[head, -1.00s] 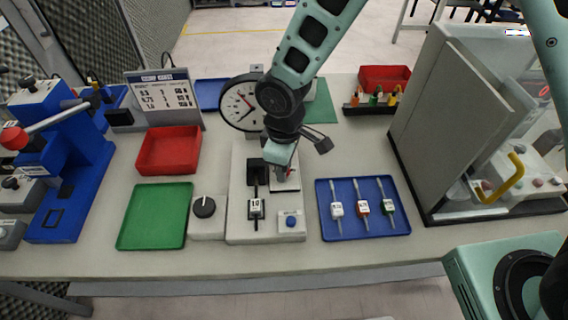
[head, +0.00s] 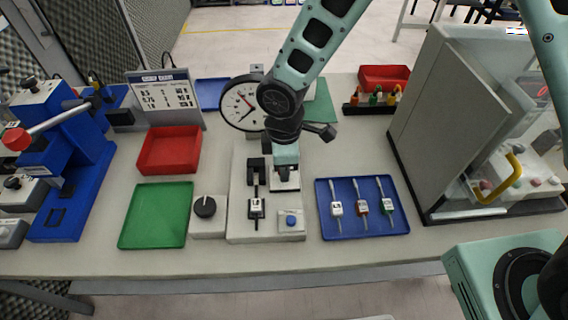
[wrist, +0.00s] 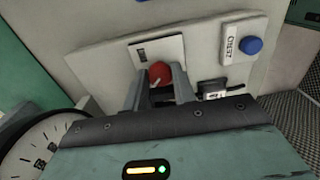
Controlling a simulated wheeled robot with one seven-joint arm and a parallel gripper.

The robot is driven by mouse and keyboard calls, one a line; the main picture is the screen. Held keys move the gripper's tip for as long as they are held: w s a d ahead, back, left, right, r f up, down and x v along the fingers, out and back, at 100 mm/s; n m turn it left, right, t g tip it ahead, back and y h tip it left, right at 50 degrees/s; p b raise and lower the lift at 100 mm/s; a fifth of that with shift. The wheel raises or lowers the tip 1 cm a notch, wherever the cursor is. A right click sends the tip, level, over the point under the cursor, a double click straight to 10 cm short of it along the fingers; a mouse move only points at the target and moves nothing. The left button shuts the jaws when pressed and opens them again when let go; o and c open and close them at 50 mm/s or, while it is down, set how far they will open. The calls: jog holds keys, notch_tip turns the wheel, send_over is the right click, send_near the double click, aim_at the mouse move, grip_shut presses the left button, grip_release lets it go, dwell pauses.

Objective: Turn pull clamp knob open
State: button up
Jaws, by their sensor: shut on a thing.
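A round red knob (wrist: 159,74) with a light mark sits on a white plate (wrist: 150,50) of the grey test fixture. My gripper (wrist: 159,80) is shut on this knob, with one finger on each side of it in the wrist view. In the head view, my gripper (head: 285,166) points down at the fixture (head: 238,190), below the large dial gauge (head: 242,104), and hides the knob. The white plate shows under it.
A blue button (wrist: 249,46) beside a ZERO label and a black clamp with a tag (head: 256,207) are near. A black dial knob (head: 205,207), a green tray (head: 155,215) and a blue tray (head: 362,232) flank the fixture. A grey cabinet (head: 445,110) stands right.

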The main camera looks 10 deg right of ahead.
jog(key=o, duration=1)
jog(key=shift+r, duration=0.1)
notch_tip(320, 180, up, 17)
jog(key=shift+r+b, duration=0.15)
jog(key=shift+b, duration=0.65)
jog(key=s+d+m, duration=0.3)
jog(key=s, duration=0.3)
jog(key=s+d+m, duration=0.3)
jog(key=s, duration=0.3)
jog(key=s+d+m, duration=0.4)
jog(key=s, duration=0.1)
jog(key=shift+s+f+y, duration=0.3)
jog(key=shift+s, duration=0.1)
